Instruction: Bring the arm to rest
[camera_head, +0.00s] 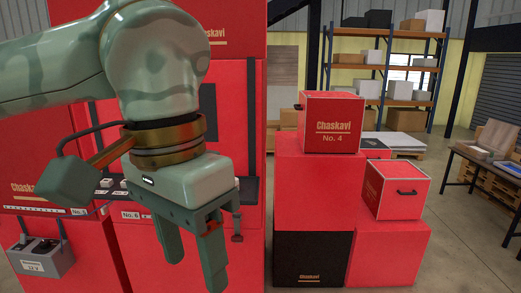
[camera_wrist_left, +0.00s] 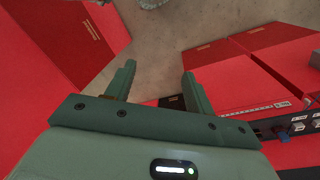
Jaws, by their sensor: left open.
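My left gripper (camera_head: 190,250) hangs from the green arm (camera_head: 155,60) that comes in from the left in the head view. Its two fingers point down and stand apart, with nothing between them. It is in front of the red cabinet (camera_head: 130,262) and hides part of it. The left wrist view shows the same open gripper (camera_wrist_left: 155,90), with bare floor and red surfaces beyond the fingers. My right gripper is in neither view.
Red boxes, among them the "No. 4" box (camera_head: 332,125) and a smaller box with a handle (camera_head: 397,190), sit on red blocks to the right. A grey box (camera_head: 40,258) is at lower left. A shelf (camera_head: 385,65) and table (camera_head: 490,165) stand farther off. Floor at right is clear.

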